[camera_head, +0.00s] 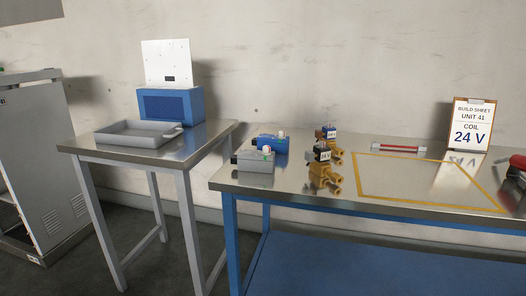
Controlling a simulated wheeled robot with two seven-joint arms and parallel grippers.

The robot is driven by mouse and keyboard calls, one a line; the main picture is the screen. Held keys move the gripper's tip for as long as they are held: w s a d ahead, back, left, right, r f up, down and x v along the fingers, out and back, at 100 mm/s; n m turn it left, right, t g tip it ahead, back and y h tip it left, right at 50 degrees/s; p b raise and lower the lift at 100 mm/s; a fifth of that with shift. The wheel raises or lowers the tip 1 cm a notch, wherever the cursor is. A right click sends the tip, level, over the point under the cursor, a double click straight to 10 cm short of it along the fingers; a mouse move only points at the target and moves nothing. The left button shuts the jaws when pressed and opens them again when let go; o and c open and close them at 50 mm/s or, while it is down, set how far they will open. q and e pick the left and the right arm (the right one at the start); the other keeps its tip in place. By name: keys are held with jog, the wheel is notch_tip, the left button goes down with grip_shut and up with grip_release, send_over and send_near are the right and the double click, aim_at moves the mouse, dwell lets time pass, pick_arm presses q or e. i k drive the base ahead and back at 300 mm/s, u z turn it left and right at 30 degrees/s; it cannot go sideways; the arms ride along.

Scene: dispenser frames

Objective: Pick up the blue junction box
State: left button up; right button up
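The blue junction box (270,143) sits at the back left of the steel workbench (290,190). It is small, with a pale round knob on top and a dark fitting at its left side. A similar grey junction box (257,163) stands right in front of it and hides part of its lower front. Neither of my grippers can be made out in the head view.
Two brass valves (326,177) with labelled coils stand right of the boxes. A dark-and-red item (516,178) is cut off. A side table holds a grey tray (132,141) and blue unit (171,105).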

aim_at(281, 146)
jog(key=u, duration=0.2)
jog(key=i, duration=0.9)
jog(key=u, duration=0.15)
